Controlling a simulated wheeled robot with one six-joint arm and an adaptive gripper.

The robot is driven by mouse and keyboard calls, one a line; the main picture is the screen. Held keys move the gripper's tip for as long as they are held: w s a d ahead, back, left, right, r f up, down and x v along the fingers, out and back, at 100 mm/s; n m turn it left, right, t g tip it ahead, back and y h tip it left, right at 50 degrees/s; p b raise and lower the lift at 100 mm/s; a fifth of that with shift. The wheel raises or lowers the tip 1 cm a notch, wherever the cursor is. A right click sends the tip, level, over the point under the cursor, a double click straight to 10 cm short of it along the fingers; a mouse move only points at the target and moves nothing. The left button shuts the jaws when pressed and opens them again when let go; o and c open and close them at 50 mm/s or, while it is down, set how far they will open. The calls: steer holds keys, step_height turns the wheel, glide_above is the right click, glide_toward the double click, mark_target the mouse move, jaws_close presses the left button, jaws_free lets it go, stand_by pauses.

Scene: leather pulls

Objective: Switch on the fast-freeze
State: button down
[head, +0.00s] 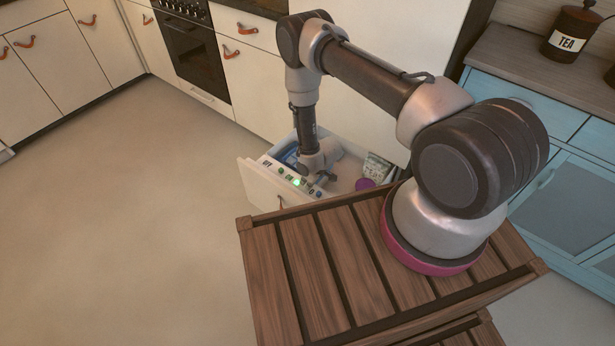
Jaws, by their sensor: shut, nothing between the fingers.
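A low freezer drawer (262,189) stands pulled out from the cream cabinets. A white control strip (273,166) runs along the top of its front, with small dark lettering and several small coloured controls. A teal button (281,171) is towards its left end, a bright green spot (297,182) glows near its middle, and a blue button (319,194) is towards its right end. I cannot tell which control is the fast-freeze. My gripper (306,177) is shut and empty, low over the drawer just behind the strip. Whether it touches a control is unclear.
Inside the drawer are a blue package (289,157), a purple round item (364,184) and a printed carton (377,167). An oven (194,55) is at the back. A blue cabinet (565,190) with a tea tin (570,34) stands right. The floor at left is clear.

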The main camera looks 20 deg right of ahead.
mark_target(319, 192)
steer(key=shift+s+d+r, duration=0.1)
steer(key=shift+s+d, duration=0.3)
steer(key=shift+s, duration=0.2)
steer(key=shift+s+d, duration=0.4)
steer(key=shift+s, duration=0.15)
steer(key=shift+d, duration=0.1)
steer(key=shift+s+d, duration=0.5)
steer(key=shift+s, duration=0.3)
steer(key=shift+s+d, duration=0.5)
steer(key=shift+s, duration=0.25)
steer(key=shift+w, duration=0.1)
steer(key=shift+w+a, duration=0.25)
steer(key=shift+w, duration=0.1)
steer(key=w+a, duration=0.2)
steer(key=shift+w, duration=0.35)
steer(key=v, duration=1)
